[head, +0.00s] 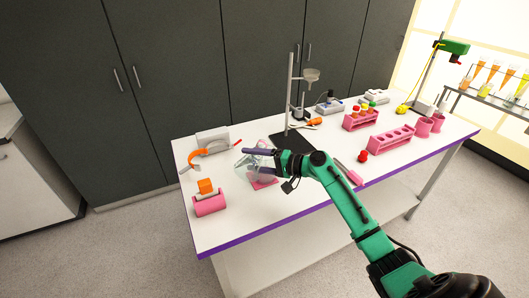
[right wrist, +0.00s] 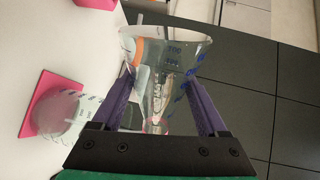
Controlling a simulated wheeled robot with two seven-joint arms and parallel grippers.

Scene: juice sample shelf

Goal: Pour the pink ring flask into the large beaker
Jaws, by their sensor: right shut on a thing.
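My right gripper (head: 250,155) is shut on a clear glass vessel above the table's front left part. In the right wrist view, my gripper (right wrist: 160,88) has its purple fingers on both sides of this pink ring flask (right wrist: 165,62). It has a wide mouth, blue print and a pink band low down, partly hidden by the gripper. The large beaker (right wrist: 62,112), clear with print, stands on a pink square mat (right wrist: 42,86), apart from the gripper. In the head view the beaker (head: 263,174) shows faintly just below the gripper. My left gripper is out of view.
A stand (head: 290,95) on a dark base is behind the gripper. Pink racks (head: 391,141) and cups are at right. Bare white table lies in front.

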